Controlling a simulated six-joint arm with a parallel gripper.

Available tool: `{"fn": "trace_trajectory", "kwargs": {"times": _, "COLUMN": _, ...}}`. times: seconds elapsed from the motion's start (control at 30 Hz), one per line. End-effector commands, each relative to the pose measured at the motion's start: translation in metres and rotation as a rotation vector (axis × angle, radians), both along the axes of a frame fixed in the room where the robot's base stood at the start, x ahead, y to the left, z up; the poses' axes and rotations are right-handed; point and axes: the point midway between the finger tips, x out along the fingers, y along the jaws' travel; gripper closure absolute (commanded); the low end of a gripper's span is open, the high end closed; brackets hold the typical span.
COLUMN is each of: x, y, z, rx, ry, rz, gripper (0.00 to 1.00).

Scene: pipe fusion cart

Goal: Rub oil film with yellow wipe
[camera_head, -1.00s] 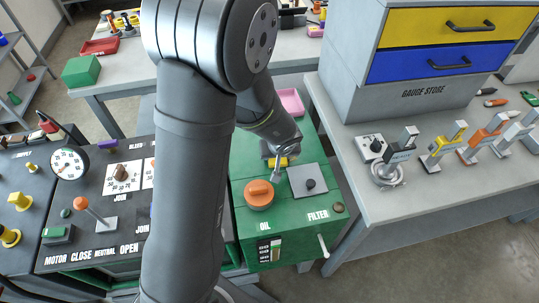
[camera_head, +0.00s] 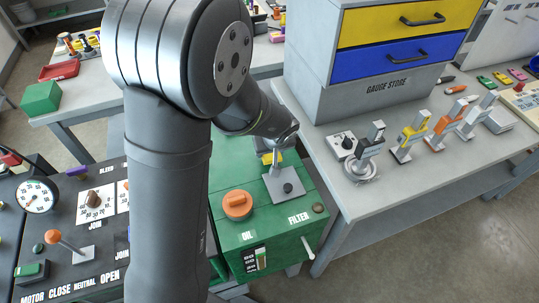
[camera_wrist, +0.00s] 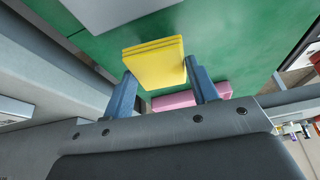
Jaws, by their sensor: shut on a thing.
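My gripper (camera_wrist: 160,82) is shut on the yellow wipe (camera_wrist: 155,63), a folded square pad between its two blue-grey fingers. In the wrist view the wipe is over a green surface (camera_wrist: 215,30); I cannot tell whether it touches. In the head view the wipe (camera_head: 271,157) shows as a small yellow patch at my gripper, over the back of the green oil unit (camera_head: 232,240), partly hidden by my arm. I cannot make out the oil film.
An orange oil cap (camera_head: 237,204) and a grey filter plate (camera_head: 283,185) with a black knob are on the green unit. The grey bench (camera_head: 400,185) at right holds several coloured-handled gauges. A control panel (camera_head: 80,250) with levers stands at left. A pink object (camera_wrist: 190,98) lies near the wipe.

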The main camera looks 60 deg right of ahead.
Motion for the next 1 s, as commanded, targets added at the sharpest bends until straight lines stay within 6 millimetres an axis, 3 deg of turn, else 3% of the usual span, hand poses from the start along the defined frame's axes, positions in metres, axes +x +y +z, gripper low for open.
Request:
{"fn": "trace_trajectory", "kwargs": {"times": 0.5, "x": 0.000, "y": 0.000, "z": 0.044, "rx": -0.002, "ry": 0.000, "rz": 0.001, "gripper": 0.68}}
{"fn": "trace_trajectory", "kwargs": {"times": 0.87, "x": 0.001, "y": 0.000, "z": 0.046, "rx": 0.000, "ry": 0.000, "rz": 0.000, "gripper": 0.68}}
{"fn": "trace_trajectory", "kwargs": {"times": 1.0, "x": 0.015, "y": 0.001, "z": 0.046, "rx": -0.001, "ry": -0.001, "rz": 0.018, "gripper": 0.68}}
